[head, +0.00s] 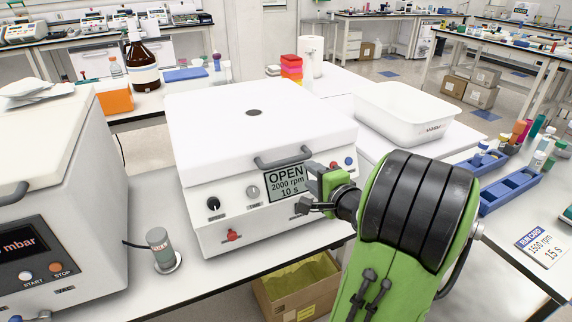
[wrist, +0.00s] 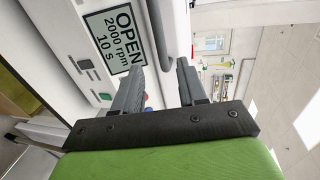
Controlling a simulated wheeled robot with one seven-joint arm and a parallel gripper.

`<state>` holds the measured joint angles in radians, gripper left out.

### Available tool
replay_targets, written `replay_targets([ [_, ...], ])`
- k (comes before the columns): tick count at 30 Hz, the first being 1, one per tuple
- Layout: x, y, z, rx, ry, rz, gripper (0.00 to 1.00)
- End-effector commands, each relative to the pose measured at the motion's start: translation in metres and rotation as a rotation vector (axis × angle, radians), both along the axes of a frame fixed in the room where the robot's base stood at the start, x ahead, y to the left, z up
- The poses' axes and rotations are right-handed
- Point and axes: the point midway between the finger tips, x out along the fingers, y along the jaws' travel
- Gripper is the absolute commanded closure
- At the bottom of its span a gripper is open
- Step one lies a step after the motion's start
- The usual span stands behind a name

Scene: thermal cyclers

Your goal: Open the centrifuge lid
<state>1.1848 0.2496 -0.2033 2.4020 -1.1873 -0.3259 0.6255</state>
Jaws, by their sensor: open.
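The centrifuge (head: 215,238) is a white box with a front panel of knobs and a screen (head: 286,184) reading "OPEN 2000 rpm 10 s". Its white lid (head: 225,100) lies flat and down, with a grey bar handle (head: 283,158) at the front edge. My gripper (head: 311,188) is open and empty at the front right of the panel, right of the screen and below the handle's right end. In the wrist view, the handle (wrist: 168,28) runs into the gap between the fingertips of my gripper (wrist: 160,66). Whether a finger touches it I cannot tell.
A white instrument (head: 40,200) stands to the left, with a grey-green cylinder (head: 158,246) between it and the centrifuge. A white tub (head: 412,112) stands to the right, near blue racks (head: 510,190). An open cardboard box (head: 298,288) is below the bench's front edge.

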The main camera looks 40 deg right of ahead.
Motion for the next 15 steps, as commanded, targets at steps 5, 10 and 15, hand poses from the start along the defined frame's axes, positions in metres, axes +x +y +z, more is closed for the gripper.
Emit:
replay_targets([
  [5,0.046,-0.010,-0.009,-0.002,0.001,0.010,0.59],
  [10,0.083,-0.022,-0.017,-0.004,0.000,0.008,0.59],
  [15,0.106,-0.029,-0.022,-0.002,0.000,0.005,0.59],
])
